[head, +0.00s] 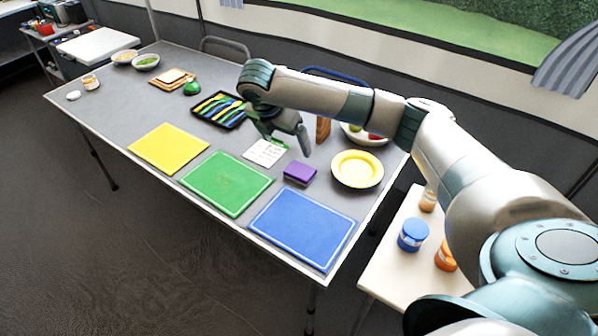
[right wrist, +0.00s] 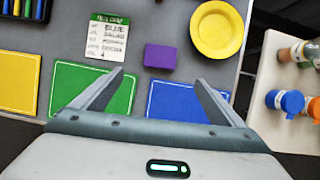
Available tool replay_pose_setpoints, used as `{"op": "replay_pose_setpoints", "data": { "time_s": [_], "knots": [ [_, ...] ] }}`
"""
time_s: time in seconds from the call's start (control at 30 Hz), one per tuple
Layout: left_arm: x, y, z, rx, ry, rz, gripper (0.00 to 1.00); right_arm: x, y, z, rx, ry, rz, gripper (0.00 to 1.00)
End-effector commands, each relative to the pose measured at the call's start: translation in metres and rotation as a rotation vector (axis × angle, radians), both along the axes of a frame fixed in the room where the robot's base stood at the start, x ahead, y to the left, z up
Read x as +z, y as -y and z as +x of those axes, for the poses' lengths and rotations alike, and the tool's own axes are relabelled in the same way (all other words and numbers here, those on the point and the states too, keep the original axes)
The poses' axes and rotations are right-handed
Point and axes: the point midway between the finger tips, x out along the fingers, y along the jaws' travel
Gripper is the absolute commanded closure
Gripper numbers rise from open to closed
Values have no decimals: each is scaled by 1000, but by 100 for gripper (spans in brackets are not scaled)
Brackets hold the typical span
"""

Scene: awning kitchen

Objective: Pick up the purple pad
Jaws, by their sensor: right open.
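The purple pad (head: 300,173) is a small block lying on the grey table, behind the gap between the green board (head: 226,183) and the blue board (head: 303,228), left of the yellow plate (head: 357,169). It also shows in the right wrist view (right wrist: 159,57), ahead of and between the fingers. My right gripper (head: 288,147) is open and empty, above the table and apart from the pad. Both its fingers show in the right wrist view (right wrist: 160,82). My left gripper is in neither view.
A printed card (head: 265,152) lies left of the pad. A black tray of coloured utensils (head: 219,110), a wooden block (head: 323,129) and a bowl (head: 362,136) stand farther back. A side table (head: 393,262) with lidded jars is at right. A yellow board (head: 169,148) lies left.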

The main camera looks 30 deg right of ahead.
Motion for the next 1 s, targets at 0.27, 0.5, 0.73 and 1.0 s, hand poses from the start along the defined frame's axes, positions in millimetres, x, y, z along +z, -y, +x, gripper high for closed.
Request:
{"op": "replay_pose_setpoints", "data": {
  "time_s": [0.27, 0.5, 0.73, 1.0],
  "knots": [
    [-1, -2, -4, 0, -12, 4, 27, -9, 3, 1, -2, -2, 0, 8],
    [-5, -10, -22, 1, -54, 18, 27, -42, 16, 6, -2, -4, 0, 8],
    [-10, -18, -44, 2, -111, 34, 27, -81, 31, 14, -2, -3, 0, 8],
    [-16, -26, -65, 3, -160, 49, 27, -110, 41, 19, 0, -1, 1, 8]
  ]
}}
